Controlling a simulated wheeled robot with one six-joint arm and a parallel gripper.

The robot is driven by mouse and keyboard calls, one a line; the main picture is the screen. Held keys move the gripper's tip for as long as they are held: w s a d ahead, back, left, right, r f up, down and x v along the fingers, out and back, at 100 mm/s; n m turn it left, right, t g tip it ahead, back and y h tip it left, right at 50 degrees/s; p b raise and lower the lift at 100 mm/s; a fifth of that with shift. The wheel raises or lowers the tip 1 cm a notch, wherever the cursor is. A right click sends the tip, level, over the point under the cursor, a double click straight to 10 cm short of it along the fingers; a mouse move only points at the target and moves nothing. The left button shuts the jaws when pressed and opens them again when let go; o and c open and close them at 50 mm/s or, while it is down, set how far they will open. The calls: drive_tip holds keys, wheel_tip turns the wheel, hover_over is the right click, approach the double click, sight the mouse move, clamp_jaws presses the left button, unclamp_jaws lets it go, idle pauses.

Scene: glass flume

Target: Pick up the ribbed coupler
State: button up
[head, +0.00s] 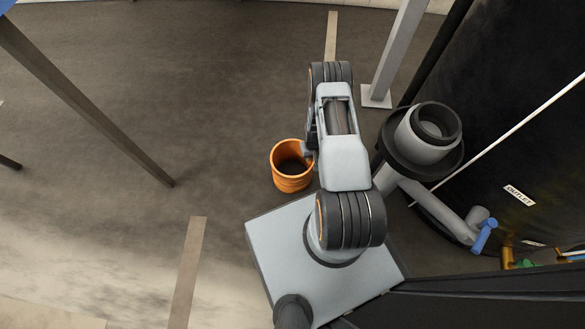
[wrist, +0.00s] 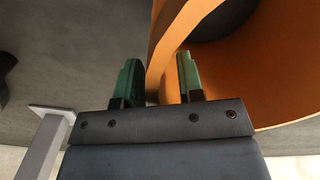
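The ribbed coupler (head: 291,183) is an orange, hollow cylinder with an open top. It stands upright on the floor beside my base in the head view. In the wrist view the coupler's orange wall (wrist: 270,85) fills the upper right. My gripper (wrist: 158,68) has two green fingers, one on each side of the coupler's near wall. The right finger is over the inside and the left finger is outside, with a gap to the wall. The gripper looks open. In the head view my arm hides most of the gripper at the coupler's right rim.
A grey pipe fitting with a black flange (head: 424,140) stands to the right, with a blue-handled valve (head: 484,235) below it. A grey post (head: 396,50) rises at the upper right. A slanting brown leg (head: 90,105) crosses the left. The floor left of the coupler is clear.

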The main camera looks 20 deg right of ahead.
drive_tip(key=shift+c, duration=0.4)
clamp_jaws()
idle(0.9)
